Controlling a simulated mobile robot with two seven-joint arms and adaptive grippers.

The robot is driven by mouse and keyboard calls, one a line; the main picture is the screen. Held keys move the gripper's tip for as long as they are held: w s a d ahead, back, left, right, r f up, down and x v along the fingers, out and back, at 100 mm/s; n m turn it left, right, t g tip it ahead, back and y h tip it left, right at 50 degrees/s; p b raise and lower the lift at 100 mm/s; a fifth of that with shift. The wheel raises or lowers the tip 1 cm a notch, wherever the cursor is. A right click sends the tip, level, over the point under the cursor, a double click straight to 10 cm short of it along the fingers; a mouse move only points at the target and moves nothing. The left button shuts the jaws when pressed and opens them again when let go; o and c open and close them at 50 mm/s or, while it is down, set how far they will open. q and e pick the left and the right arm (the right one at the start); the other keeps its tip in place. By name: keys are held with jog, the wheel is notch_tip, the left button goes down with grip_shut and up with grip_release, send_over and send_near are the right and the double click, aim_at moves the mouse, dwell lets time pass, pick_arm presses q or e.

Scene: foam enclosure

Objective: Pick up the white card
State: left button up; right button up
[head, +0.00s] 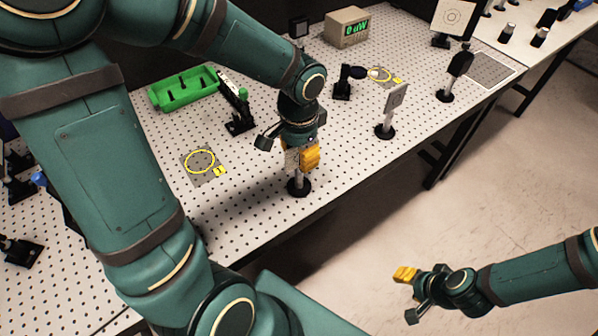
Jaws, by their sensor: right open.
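A white card with printed rings (452,15) stands upright on a black mount at the far right of the bench. A smaller pale grey card (396,97) stands on a post with a round black base, right of the middle. I cannot tell which is the task's card. My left gripper (304,165) points down with yellow fingertips at a short post (298,187) near the front edge; its fingers hide the post's top, and whether they grip it is unclear. My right gripper (402,274) is open, in front of the bench over the floor, apart from both cards.
A black post mount (455,75) stands near the grey card. The front middle of the bench is mostly clear.

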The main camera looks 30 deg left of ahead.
pick_arm(q)
jog(key=shift+o, duration=0.3)
grip_shut()
